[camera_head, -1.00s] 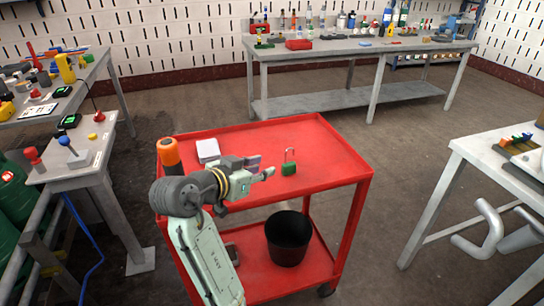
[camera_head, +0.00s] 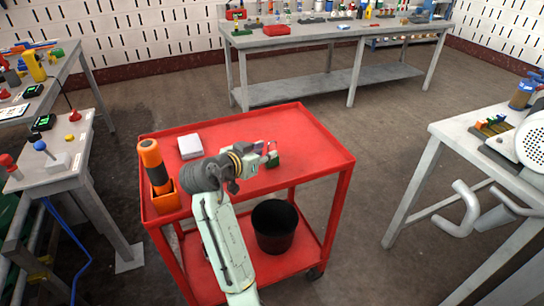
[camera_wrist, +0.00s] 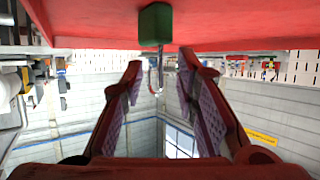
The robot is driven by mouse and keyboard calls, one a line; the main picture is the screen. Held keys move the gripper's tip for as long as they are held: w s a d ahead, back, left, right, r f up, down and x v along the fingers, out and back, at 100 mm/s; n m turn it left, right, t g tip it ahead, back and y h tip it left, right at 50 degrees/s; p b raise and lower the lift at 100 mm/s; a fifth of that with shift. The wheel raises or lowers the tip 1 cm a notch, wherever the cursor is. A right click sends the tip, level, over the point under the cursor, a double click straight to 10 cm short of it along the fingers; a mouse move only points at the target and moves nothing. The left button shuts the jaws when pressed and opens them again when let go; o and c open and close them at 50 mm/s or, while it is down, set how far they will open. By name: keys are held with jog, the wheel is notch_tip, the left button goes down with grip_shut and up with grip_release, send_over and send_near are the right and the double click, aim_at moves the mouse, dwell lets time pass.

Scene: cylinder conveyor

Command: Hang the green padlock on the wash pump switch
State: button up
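The green padlock (camera_head: 273,160) stands on the red cart's top (camera_head: 310,150), partly hidden behind my gripper (camera_head: 268,149) in the head view. In the wrist view, which looks upside down, the padlock body (camera_wrist: 155,26) is at the top with its metal shackle (camera_wrist: 156,72) pointing down between the fingers. My gripper (camera_wrist: 160,80) is open, with a finger on each side of the shackle and a gap on both sides. I cannot make out which switch in view is the wash pump switch.
An orange-capped bottle in an orange holder (camera_head: 165,192) and a white box (camera_head: 190,146) are on the cart's left. A black bin (camera_head: 274,226) sits on its lower shelf. Control boxes (camera_head: 55,160) stand on the left table; a grey bench (camera_head: 340,38) is behind, another table (camera_head: 450,132) right.

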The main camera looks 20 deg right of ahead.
jog(key=shift+w+d+f, duration=0.15)
jog(key=shift+d, duration=0.05)
jog(key=shift+c, duration=0.4)
grip_shut()
